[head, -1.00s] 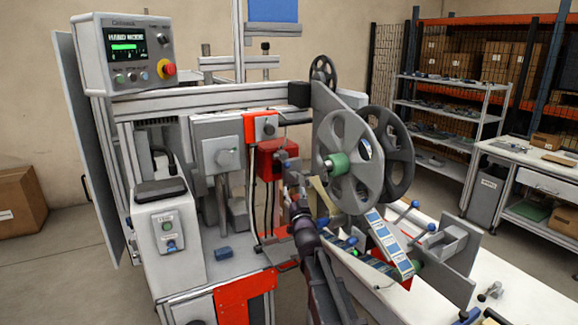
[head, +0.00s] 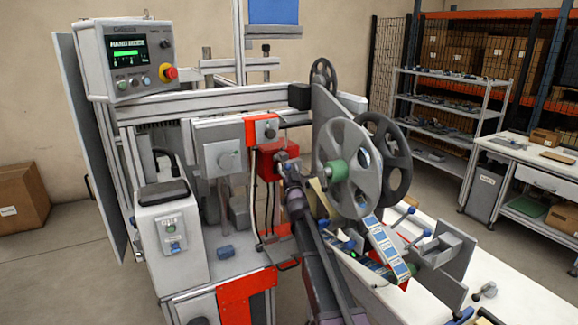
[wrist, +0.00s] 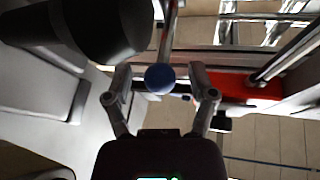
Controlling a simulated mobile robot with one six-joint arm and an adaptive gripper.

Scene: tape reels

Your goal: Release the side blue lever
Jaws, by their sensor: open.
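A blue ball knob (wrist: 160,78) on a metal rod shows in the wrist view, taken to be the side blue lever. My gripper (wrist: 160,70) is open, with one finger on either side of the knob and a visible gap at each side. I cannot tell how deep the knob sits between the fingers. In the head view my gripper (head: 287,172) is small and partly hidden at the end of my arm. It is by the red box (head: 268,160) on the machine, left of the grey reel (head: 348,172).
Blue-knobbed levers (head: 411,210) stand right of the reels. A printed label strip (head: 386,245) runs below them. A large dark rounded part (wrist: 108,28) is close at the upper left of the wrist view. The control box (head: 130,60) is at upper left.

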